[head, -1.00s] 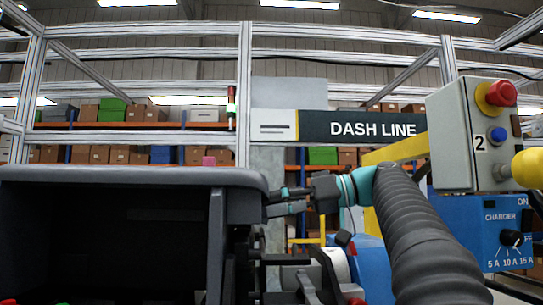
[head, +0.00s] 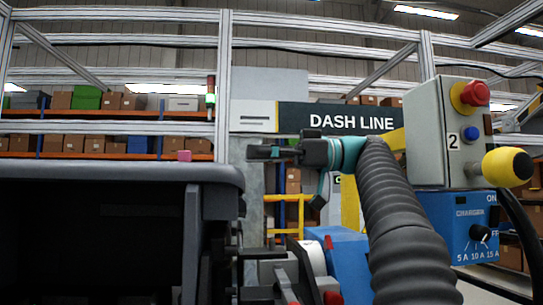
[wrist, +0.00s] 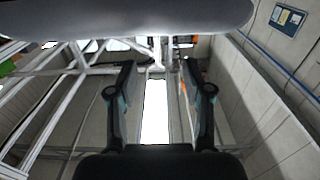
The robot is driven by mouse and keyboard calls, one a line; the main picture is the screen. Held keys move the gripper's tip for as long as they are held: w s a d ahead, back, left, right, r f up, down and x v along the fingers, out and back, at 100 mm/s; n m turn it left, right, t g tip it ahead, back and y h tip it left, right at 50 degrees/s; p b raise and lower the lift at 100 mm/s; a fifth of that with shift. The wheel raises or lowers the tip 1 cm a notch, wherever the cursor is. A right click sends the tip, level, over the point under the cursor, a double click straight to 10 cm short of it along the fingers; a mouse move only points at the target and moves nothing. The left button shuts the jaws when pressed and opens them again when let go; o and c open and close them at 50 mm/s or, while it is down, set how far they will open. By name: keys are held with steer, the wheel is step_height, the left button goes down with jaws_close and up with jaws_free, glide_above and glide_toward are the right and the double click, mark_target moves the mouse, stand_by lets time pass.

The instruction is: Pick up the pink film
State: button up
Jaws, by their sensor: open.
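A small pink piece (head: 184,155), which looks like the pink film, shows just above the top edge of the dark dashboard module (head: 120,172) in the head view. Its lower part is hidden behind that edge. My gripper (head: 255,152) is to the right of the pink piece and points left, beyond the module's right corner in the picture. In the wrist view my gripper (wrist: 160,85) is open, with nothing between its fingers. I cannot make out the pink film in the wrist view.
A grey control box (head: 460,130) with red and blue buttons and a blue charger (head: 480,230) stand at the right. A yellow rail (head: 290,225) shows behind my arm. Aluminium frame bars (head: 222,90) cross behind the module.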

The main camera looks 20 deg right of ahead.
mark_target(183, 156)
steer(key=a, duration=0.3)
steer(key=w+a, duration=0.1)
steer(key=a, duration=0.3)
steer(key=w+a, duration=0.1)
steer(key=a, duration=0.3)
steer(key=shift+a, duration=0.2)
steer(key=shift+c, duration=0.2)
jaws_close()
